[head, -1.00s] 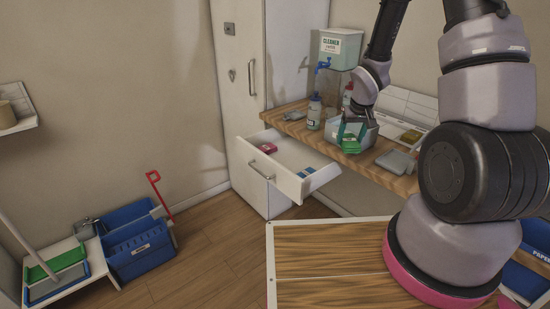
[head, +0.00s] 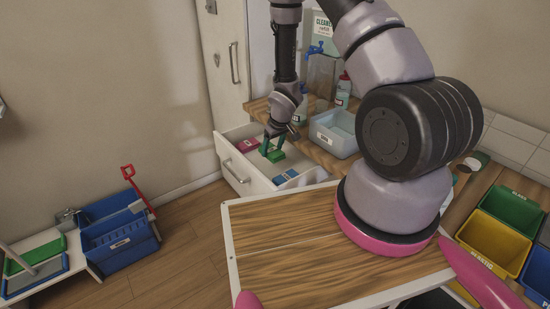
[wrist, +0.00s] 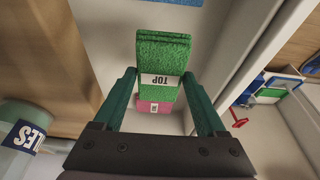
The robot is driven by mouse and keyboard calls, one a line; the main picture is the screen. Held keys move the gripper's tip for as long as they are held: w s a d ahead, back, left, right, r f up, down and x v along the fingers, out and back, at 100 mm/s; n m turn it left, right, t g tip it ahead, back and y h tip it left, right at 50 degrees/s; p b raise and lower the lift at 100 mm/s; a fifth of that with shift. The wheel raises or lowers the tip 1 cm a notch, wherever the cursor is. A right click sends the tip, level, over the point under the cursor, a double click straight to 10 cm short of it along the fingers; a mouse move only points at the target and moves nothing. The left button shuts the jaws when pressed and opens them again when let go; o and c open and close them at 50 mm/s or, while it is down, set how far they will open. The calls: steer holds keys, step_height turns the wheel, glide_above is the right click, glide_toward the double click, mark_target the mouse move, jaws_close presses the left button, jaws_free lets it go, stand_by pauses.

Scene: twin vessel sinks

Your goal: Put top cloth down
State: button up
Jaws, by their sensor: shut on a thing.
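The top cloth is a green folded cloth (head: 276,155) with a white label reading TOP; it also shows in the wrist view (wrist: 163,52). My gripper (head: 273,143) is shut on it, with one finger at each side, as the wrist view (wrist: 159,77) shows. The cloth is over the open white drawer (head: 232,170); I cannot tell whether it touches the drawer floor. A pink cloth (head: 247,145) lies in the drawer to the left. It shows partly behind the green cloth in the wrist view (wrist: 150,106). Blue cloths (head: 285,176) lie at the drawer's near right end.
A pale blue bin (head: 335,135) stands on the wooden counter beside the drawer, with bottles and a cleaner tank (head: 321,75) behind it. A tall cabinet (head: 228,60) stands at the drawer's far left. A wooden-topped unit (head: 270,235) is in front.

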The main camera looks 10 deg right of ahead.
step_height(320, 180, down, 7)
steer(key=shift+r, duration=0.1)
stand_by(0.4)
steer(key=o, duration=1.3)
